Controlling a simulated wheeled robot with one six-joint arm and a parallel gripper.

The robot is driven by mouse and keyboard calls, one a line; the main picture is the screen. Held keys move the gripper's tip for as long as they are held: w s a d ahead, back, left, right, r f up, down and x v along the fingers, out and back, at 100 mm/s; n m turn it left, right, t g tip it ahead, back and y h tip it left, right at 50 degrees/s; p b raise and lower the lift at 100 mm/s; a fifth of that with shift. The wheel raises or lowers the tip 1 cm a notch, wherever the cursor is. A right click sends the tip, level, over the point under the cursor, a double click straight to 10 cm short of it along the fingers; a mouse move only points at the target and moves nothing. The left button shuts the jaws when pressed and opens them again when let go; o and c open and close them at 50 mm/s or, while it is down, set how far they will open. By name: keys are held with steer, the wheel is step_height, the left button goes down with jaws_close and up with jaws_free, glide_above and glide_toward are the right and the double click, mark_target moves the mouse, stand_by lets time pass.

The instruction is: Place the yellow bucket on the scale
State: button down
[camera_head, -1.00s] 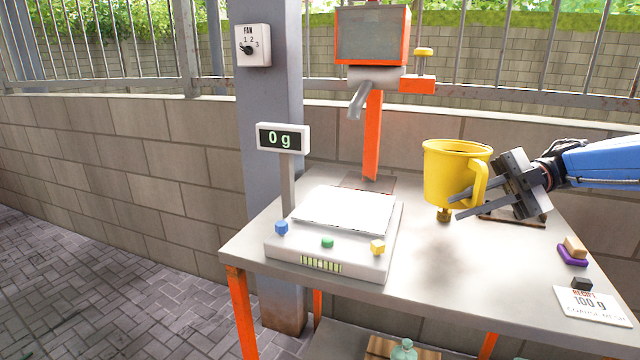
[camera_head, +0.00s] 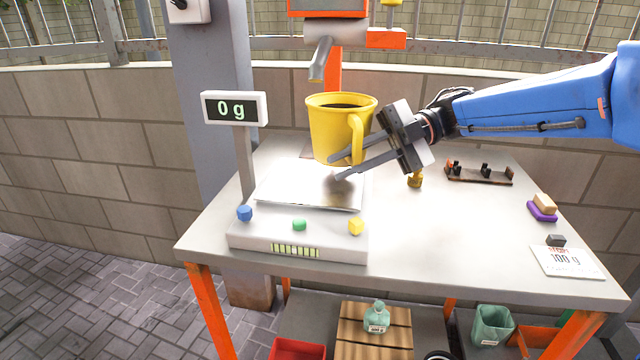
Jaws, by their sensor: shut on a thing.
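The yellow bucket (camera_head: 328,131) is upright with dark contents showing inside its rim. My gripper (camera_head: 338,168) is shut on the bucket at its handle side, on the right. The bucket appears held above the back right part of the scale (camera_head: 285,190), with a shadow on the plate below it. I cannot tell how large the gap is. The scale's display (camera_head: 235,108) reads 0 g. Blue, green and yellow knobs sit along the scale's front.
An orange machine with a grey spout (camera_head: 320,58) stands behind the bucket. A small brass weight (camera_head: 415,179), a dark rack (camera_head: 478,174), a purple and tan block (camera_head: 542,208) and a "100 g" recipe card (camera_head: 566,261) are on the table (camera_head: 450,240). The table's front middle is clear.

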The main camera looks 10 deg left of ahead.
mark_target(321, 201)
steer(key=x, duration=0.2)
steer(key=r+x, duration=0.1)
steer(key=x, duration=0.2)
steer(key=shift+s+a+r, duration=0.1)
steer(key=shift+s+a, duration=0.05)
steer(key=shift+a, duration=0.05)
steer(key=shift+f, duration=1.75)
steer(key=c, duration=1.9)
jaws_free()
steer(key=v, duration=1.2)
